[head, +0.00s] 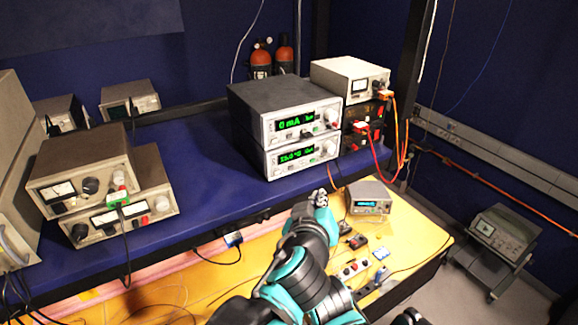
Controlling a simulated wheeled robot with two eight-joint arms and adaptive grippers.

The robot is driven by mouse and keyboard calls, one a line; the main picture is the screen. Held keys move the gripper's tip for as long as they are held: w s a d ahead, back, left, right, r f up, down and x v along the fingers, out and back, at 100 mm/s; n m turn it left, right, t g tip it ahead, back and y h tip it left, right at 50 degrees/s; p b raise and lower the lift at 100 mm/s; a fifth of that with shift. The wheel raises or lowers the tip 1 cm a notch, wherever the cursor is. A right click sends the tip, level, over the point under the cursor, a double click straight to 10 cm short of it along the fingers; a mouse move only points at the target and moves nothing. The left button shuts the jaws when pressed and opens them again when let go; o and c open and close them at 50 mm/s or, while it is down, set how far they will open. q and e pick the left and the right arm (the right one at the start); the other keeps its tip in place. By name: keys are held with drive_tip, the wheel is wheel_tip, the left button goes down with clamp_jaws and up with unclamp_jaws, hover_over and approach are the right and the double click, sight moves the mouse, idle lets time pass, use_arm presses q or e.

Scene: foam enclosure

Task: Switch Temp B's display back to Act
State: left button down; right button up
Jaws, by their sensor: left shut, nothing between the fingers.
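Two grey instruments with green displays are stacked on the blue shelf. The upper one (303,122) reads about "0 mA". The lower one (303,155) shows a temperature of roughly 25 °C. Its small lettering is too blurred to read, so I cannot confirm a Temp B label or the display mode. Both have small buttons and a knob at the right of the front panel. My left gripper (319,197) is shut and empty, in front of and below the lower unit's right corner, apart from its panel.
A small unit with a cyan display (369,198) stands on the yellow bench (420,238), right of my left gripper. Red and orange cables hang from the white-topped instrument (350,80). Two beige instruments (85,165) are stacked at left. The blue shelf (215,180) is clear between stacks.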

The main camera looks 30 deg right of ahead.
sight(297, 187)
use_arm(q)
drive_tip(key=shift+w+a+b, duration=0.15)
drive_tip(key=shift+w+b, duration=0.1)
drive_tip(key=shift+w, duration=1.95)
drive_tip(key=shift+w+a+b, duration=0.15)
drive_tip(key=shift+w+b, duration=0.05)
drive_tip(key=shift+w, duration=1.95)
drive_tip(key=shift+w, duration=0.4)
drive_tip(key=shift+w, duration=0.3)
drive_tip(key=shift+s, duration=0.75)
